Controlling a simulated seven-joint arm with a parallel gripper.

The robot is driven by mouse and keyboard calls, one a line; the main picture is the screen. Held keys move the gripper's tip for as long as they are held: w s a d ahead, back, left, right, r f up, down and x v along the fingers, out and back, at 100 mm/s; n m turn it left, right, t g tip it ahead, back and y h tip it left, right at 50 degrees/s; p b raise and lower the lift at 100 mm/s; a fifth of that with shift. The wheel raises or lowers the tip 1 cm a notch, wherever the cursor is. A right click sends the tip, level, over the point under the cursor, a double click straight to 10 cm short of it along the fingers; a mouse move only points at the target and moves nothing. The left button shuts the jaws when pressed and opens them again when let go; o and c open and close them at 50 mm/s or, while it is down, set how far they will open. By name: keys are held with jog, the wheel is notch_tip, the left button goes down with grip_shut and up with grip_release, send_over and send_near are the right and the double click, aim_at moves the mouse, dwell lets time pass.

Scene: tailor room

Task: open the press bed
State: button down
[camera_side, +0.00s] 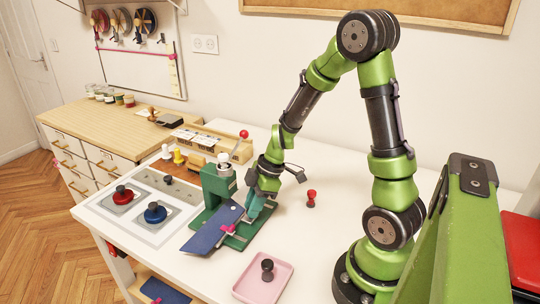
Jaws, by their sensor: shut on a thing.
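A green press (218,183) stands on the white table, with a post at its left and a white knob (224,161) on top. A dark blue strip (208,231) lies at an angle across its front, with a magenta piece (228,229) at the strip's right part. The press bed cannot be told apart clearly from the green parts low on the press. My gripper (259,202) is at the right side of the press, pointing down and touching it low. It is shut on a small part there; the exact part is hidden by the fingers.
A pink tray (244,287) with a black-knobbed piece (267,269) is at the front. A red stamp-like piece (311,198) stands right of my gripper. A pale board with red (122,196) and blue (155,212) knobbed pieces lies left. The table behind the red piece is clear.

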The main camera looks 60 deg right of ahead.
jog(key=s, duration=0.5)
jog(key=c, duration=0.9)
grip_release()
jog(key=shift+r, duration=0.1)
jog(key=v, duration=1.6)
jog(key=shift+d+r, duration=0.1)
jog(key=shift+r, duration=0.2)
